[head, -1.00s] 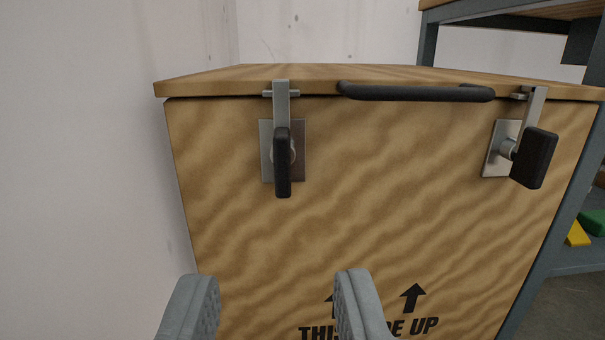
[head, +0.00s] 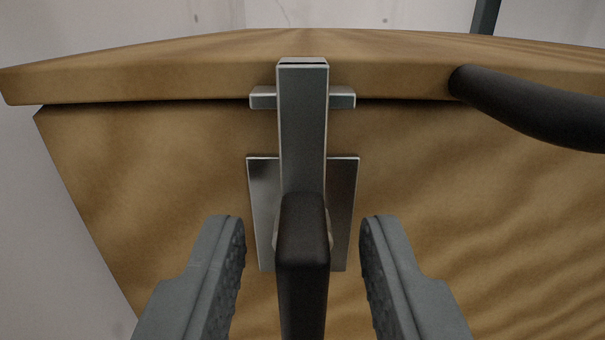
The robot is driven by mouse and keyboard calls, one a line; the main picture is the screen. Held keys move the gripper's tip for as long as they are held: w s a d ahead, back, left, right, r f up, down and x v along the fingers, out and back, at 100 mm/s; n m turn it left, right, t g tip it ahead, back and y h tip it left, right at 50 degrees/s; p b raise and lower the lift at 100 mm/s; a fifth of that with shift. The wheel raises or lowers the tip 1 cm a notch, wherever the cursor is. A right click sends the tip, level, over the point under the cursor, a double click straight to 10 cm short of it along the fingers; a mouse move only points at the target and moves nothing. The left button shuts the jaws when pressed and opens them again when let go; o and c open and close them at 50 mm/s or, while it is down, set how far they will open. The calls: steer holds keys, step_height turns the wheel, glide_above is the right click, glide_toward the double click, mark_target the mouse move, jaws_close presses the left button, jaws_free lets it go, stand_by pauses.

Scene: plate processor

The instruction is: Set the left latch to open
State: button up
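The left latch (head: 303,130) is on the front of a wooden box (head: 150,190). Its metal bar stands upright across a short crosspiece at the lid edge. Its black handle (head: 303,260) hangs straight down in front of a metal plate (head: 263,200). My gripper (head: 302,235) is open, with one grey finger on each side of the black handle. A gap shows between each finger and the handle. The lower end of the handle is cut off by the bottom edge of the view.
The wooden lid (head: 180,70) lies closed on the box. A black bar handle (head: 535,108) is on the lid's front edge to the right of the latch. A pale wall (head: 30,200) is close on the left.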

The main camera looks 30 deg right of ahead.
steer(key=shift+x, duration=0.75)
steer(key=shift+c, duration=0.2)
jaws_close()
